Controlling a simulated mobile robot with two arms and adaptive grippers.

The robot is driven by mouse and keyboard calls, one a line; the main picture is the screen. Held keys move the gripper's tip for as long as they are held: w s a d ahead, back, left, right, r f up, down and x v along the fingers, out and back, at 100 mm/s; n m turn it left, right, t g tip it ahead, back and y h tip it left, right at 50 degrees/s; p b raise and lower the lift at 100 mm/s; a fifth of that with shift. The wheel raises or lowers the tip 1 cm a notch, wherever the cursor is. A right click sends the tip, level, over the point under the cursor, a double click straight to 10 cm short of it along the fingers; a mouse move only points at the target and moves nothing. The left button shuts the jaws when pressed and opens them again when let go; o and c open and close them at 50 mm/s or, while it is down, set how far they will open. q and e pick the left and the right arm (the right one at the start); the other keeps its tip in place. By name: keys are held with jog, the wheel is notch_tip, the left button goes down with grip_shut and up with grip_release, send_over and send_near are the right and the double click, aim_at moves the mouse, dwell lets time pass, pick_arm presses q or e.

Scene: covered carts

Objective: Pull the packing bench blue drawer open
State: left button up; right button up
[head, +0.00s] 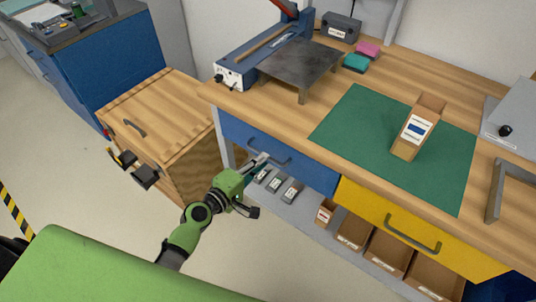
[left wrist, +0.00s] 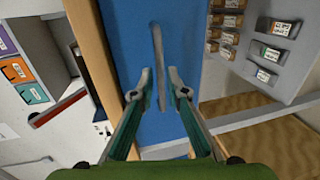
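The packing bench's blue drawer (head: 300,168) is under the left part of the bench top. Its front looks flush with the bench, and it carries a grey bar handle (head: 268,154). My left gripper (head: 260,163) is at the handle, close to the drawer front. In the left wrist view, the two fingers (left wrist: 159,76) are apart, with the grey handle (left wrist: 157,45) running between and beyond their tips against the blue front (left wrist: 190,30). I cannot tell whether either finger touches it. My right gripper is not in view.
A yellow drawer (head: 390,215) is right of the blue one. Below, a shelf holds cardboard bins (head: 388,250) and small grey devices (head: 290,190). A wooden cabinet (head: 165,115) stands left of the bench. A small box (head: 405,148) stands on the green mat (head: 350,125).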

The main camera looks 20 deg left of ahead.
pick_arm(q)
jog(key=shift+x, duration=1.9)
grip_shut()
jog(key=shift+s, duration=0.1)
